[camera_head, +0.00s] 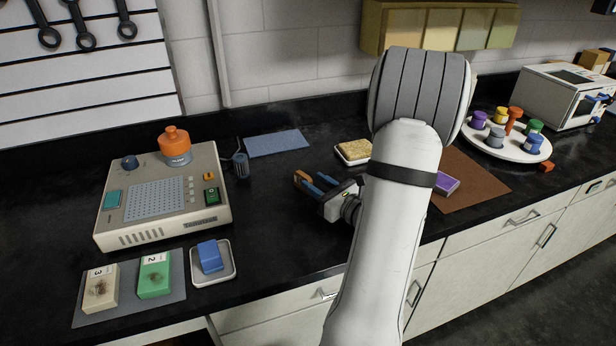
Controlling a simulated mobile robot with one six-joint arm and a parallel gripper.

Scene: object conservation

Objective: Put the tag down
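My gripper (311,182) is over the dark counter in the middle, pointing left, with my white arm reaching in from the bottom. Its bluish fingers show, and a small orange-brown piece is at their tips. I cannot tell whether that piece is a tag or part of the fingers, nor whether the fingers are shut on it. No separate tag can be made out for certain. White labels show on a beige block (100,290) marked 3 and a green block (154,277) marked 2, both on a grey mat (125,313) at the lower left.
A beige machine (118,226) with an orange-topped knob stands left. A blue block sits in a white dish (229,276). A blue mat (277,143) lies bare behind my gripper. Right are a sponge dish (345,158), brown mat (478,190) and round tray (540,156). My arm hides some counter.

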